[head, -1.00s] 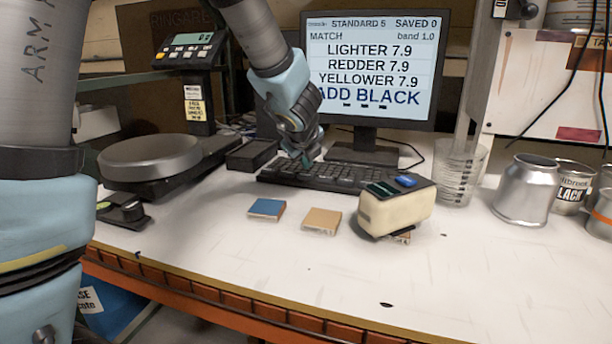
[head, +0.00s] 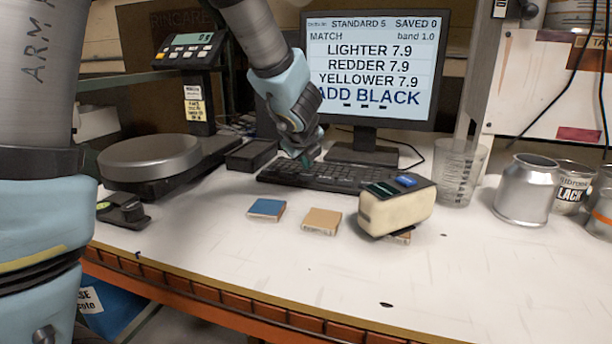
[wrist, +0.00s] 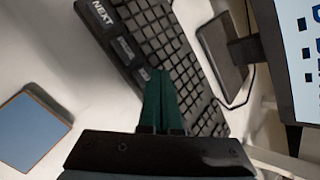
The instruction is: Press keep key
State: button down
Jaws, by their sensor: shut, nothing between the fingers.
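The black keyboard (head: 325,177) lies on the white bench in front of the monitor. In the wrist view the keyboard (wrist: 150,30) runs diagonally, with a large key marked NEXT (wrist: 103,12) at its upper left end. Other wide keys (wrist: 122,48) follow along the same edge; their labels are too small to read, so I cannot tell which is the keep key. My gripper (head: 308,158) points down over the keyboard. Its green fingers (wrist: 162,72) are together and empty, their tips over or near the keys. I cannot tell whether they touch. The fingers hide part of the keyboard.
The monitor (head: 372,65) reads STANDARD 5, SAVED 0, MATCH and ADD BLACK. A round scale (head: 150,158) stands left. A blue tile (head: 267,208), a tan tile (head: 321,221) and a cream handheld device (head: 395,212) lie in front. A clear cup (head: 458,175) and cans stand right.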

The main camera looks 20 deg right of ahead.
jog(key=shift+f, duration=0.15)
jog(key=shift+f+b, duration=0.25)
jog(key=shift+b, duration=0.3)
jog(key=shift+f+b, duration=0.35)
jog(key=shift+b, duration=0.05)
dwell(0.6)
dwell(0.3)
jog(key=shift+r+p, duration=0.65)
jog(key=shift+r, duration=0.15)
notch_tip(320, 180, up, 5)
jog(key=p, duration=0.4)
jog(key=shift+p, duration=0.3)
